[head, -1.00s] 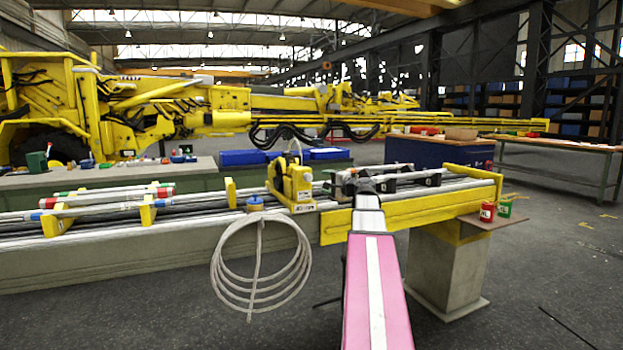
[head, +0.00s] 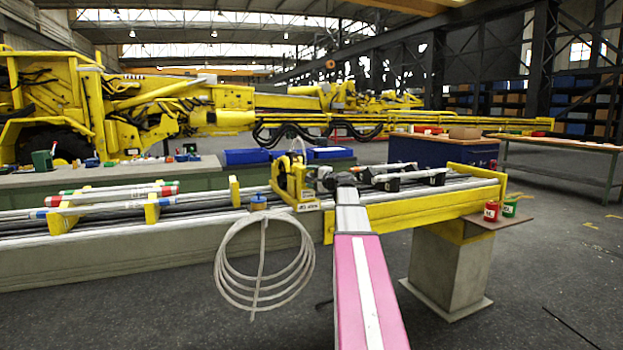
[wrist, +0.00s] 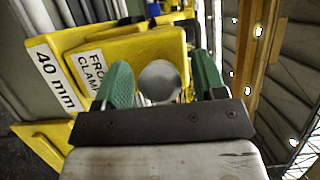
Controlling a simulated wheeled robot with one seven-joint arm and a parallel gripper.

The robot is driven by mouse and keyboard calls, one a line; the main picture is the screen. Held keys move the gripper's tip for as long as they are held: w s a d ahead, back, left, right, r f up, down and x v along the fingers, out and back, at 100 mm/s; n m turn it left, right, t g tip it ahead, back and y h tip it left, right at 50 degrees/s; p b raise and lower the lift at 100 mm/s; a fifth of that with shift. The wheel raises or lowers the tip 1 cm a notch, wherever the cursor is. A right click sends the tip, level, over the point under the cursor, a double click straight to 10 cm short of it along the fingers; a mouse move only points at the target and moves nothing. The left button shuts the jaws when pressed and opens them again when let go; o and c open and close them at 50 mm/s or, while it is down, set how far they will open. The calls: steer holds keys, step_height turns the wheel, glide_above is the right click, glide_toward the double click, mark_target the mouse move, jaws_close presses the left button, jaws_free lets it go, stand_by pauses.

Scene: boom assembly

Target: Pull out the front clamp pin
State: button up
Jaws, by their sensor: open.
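The front clamp is a yellow block (head: 283,179) on the long rail in the head view. In the wrist view its yellow plate (wrist: 128,50) carries a label reading "FRO… CLAM…", partly hidden by a finger. A round grey pin end (wrist: 159,80) faces the wrist camera. My gripper (wrist: 163,78) has green fingers standing apart on either side of this pin end. I cannot tell whether they touch it. In the head view my gripper (head: 335,181) is just right of the clamp, and its fingers are hard to make out.
A coiled pale hose (head: 263,270) hangs in front of the rail. Dark brackets with light bars (head: 410,178) lie on the rail to the right. A yellow end beam (head: 430,212) runs below them. Red (head: 491,211) and green (head: 510,207) cups stand at the right end.

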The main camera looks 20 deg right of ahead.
jaws_close()
steer(key=s, duration=0.5)
jaws_free()
steer(key=shift+d, duration=0.1)
steer(key=shift+s, duration=0.15)
steer(key=v, duration=1)
steer(key=shift+s+d, duration=0.2)
steer(key=shift+s, duration=0.1)
